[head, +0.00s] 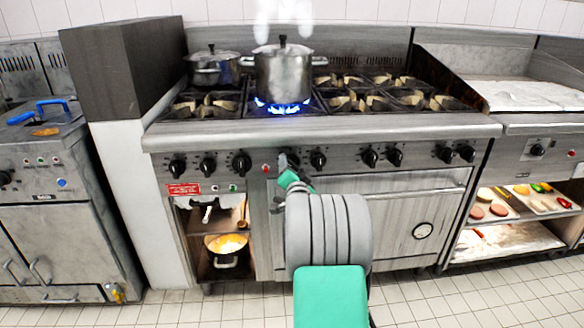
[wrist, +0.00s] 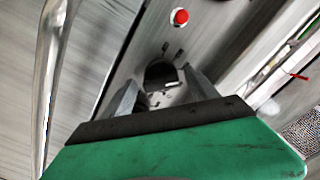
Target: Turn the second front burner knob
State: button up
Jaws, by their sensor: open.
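The range's front panel (head: 340,140) carries a row of black knobs. My gripper (head: 288,163) is at the panel, just right of the red button (head: 265,168), and largely hides the knob there. In the wrist view that dark round knob (wrist: 160,74) lies between the two grey fingers of my gripper (wrist: 162,82). The fingers are apart, one on each side of it; I cannot tell whether they touch it. The red button also shows in the wrist view (wrist: 180,16). Neighbouring knobs stand left (head: 241,164) and right (head: 318,160) of my gripper.
A steaming pot (head: 283,72) sits over a lit blue burner flame (head: 283,106). A second lidded pot (head: 212,68) stands behind left. An oven door handle (head: 400,183) runs below the panel at right. An open compartment below left holds a pan (head: 227,260).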

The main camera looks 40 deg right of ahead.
jog(key=shift+w+d, duration=0.35)
jog(key=shift+w, duration=0.2)
jog(key=shift+c, duration=0.6)
jog(key=c, duration=1.2)
